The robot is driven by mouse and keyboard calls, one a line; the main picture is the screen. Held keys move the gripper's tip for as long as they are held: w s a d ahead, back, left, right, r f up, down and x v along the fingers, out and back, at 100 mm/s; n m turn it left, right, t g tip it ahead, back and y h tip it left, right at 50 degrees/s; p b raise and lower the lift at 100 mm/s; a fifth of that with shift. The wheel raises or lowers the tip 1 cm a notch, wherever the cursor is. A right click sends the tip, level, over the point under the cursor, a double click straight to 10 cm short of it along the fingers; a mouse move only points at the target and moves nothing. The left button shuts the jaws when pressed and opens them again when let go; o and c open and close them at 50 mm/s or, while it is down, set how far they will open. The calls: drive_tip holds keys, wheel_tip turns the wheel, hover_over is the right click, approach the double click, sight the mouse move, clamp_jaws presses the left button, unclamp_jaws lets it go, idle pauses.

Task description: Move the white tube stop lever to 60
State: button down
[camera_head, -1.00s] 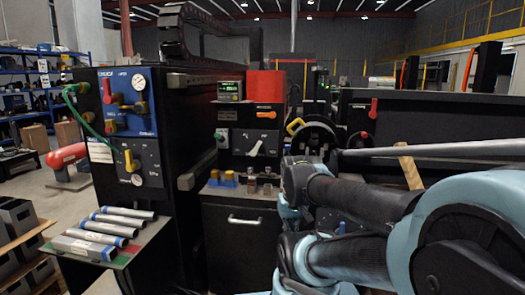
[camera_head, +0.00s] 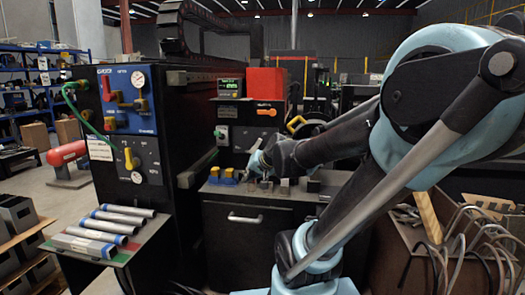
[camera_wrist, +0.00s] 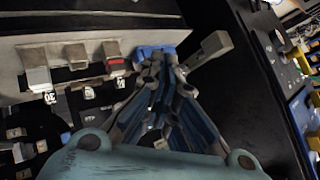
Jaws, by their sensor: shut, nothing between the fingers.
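A white lever (camera_head: 255,146) on the black control panel shows in the head view, partly hidden by my arm. My gripper (camera_head: 253,164) is just in front of and below it, above the shelf. In the wrist view my gripper (camera_wrist: 165,66) is shut with its blue fingers together and holds nothing. A pale, blocky lever-like piece (camera_wrist: 213,44) lies just beyond the fingertips on their right; I cannot tell if they touch it. A pale rail with number tags (camera_wrist: 50,97) runs to the left. No 60 is readable.
Blocks stand along the rail, one blue (camera_wrist: 155,50) near the fingertips and one red-marked (camera_wrist: 116,64). A red box (camera_head: 266,82) tops the panel. The tall black cabinet (camera_head: 170,140) is close on the left. Several tubes (camera_head: 110,228) lie on a stand.

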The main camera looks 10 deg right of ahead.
sight(257, 146)
drive_tip(key=w+a+r+m+t, duration=0.1)
drive_tip(key=w+r+m+t, duration=0.3)
drive_tip(key=w+r, duration=0.4)
drive_tip(key=w+a+r+m+t, duration=0.1)
drive_tip(key=w+r+m+t, duration=0.35)
drive_tip(key=w, duration=0.55)
drive_tip(key=w+d+m+t+h, duration=0.2)
drive_tip(key=w+d+m+h, duration=0.4)
drive_tip(key=m, duration=0.3)
drive_tip(key=w+d+f+m+g+h, duration=0.25)
drive_tip(key=f+m+h, duration=0.2)
drive_tip(key=f, duration=0.25)
drive_tip(key=w+d+f+m+g+h, duration=0.1)
drive_tip(key=d+f+m+g+h, duration=0.1)
drive_tip(key=f+m+g+h, duration=0.3)
drive_tip(key=shift+m+t+y, duration=0.6)
drive_tip(key=shift+m+y, duration=0.15)
drive_tip(key=shift+m, duration=0.05)
drive_tip(key=shift+w+d+f, duration=0.1)
drive_tip(key=shift+w+d, duration=0.25)
drive_tip(key=shift+w, duration=1.1)
drive_tip(key=shift+w+d+f, duration=0.15)
drive_tip(key=shift+w+d, duration=0.25)
drive_tip(key=shift+w, duration=1.05)
drive_tip(key=shift+w+d+f, duration=0.1)
drive_tip(key=shift+w+d, duration=0.25)
drive_tip(key=shift+w, duration=1.1)
